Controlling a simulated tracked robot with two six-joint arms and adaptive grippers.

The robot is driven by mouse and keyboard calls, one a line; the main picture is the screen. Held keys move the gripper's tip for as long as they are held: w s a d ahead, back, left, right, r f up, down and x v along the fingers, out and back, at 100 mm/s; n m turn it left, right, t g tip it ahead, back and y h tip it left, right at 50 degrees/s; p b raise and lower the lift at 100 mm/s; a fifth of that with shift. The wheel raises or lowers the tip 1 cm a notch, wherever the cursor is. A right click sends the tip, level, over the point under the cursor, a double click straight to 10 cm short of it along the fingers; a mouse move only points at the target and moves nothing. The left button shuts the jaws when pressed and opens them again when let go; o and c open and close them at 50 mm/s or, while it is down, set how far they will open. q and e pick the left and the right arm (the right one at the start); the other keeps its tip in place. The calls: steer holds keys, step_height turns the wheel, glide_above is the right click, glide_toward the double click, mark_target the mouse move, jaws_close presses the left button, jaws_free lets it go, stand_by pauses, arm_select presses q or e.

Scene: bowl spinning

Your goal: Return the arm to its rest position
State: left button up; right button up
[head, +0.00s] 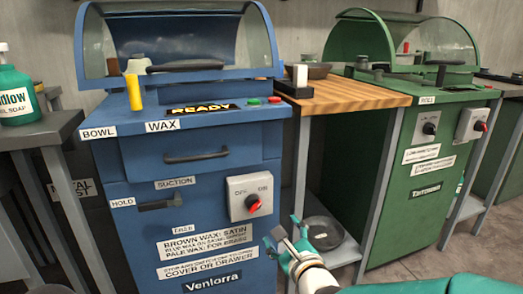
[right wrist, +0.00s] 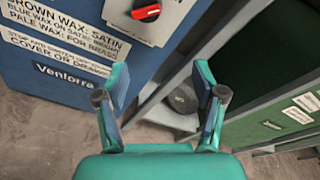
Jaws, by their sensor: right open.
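My right gripper (head: 284,234) is low in front of the blue machine's right edge in the head view, its arm coming in from the lower right. In the right wrist view the right gripper (right wrist: 159,80) has its two green fingers wide apart, with nothing between them. It touches nothing that I can see. My left gripper is in neither view.
The blue machine (head: 218,261), with a red-knobbed switch box (head: 250,196), stands left of the gripper. A dark round dish (head: 322,232) lies on a low shelf behind it. A green machine (head: 400,226) stands right. Floor shows at lower right.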

steer(key=s+d+f+n+g+h+p, duration=0.15)
steer(key=s+d+f+g, duration=0.3)
steer(key=f, duration=0.85)
steer(key=s+d+f+n+g+h+p, duration=0.1)
steer(key=s+d+f+g+p, duration=0.3)
steer(key=f, duration=0.8)
steer(key=s+a+f+n+g+y, duration=0.1)
steer(key=s+f+n+g, duration=0.3)
steer(key=s+n, duration=0.65)
steer(key=s+a+f+n+g+y, duration=0.1)
steer(key=s+f+n+g, duration=0.1)
steer(key=s+f+n, duration=0.65)
step_height(320, 180, up, 41)
steer(key=s+n+p, duration=0.1)
steer(key=n+p, duration=0.2)
steer(key=p, duration=3.5)
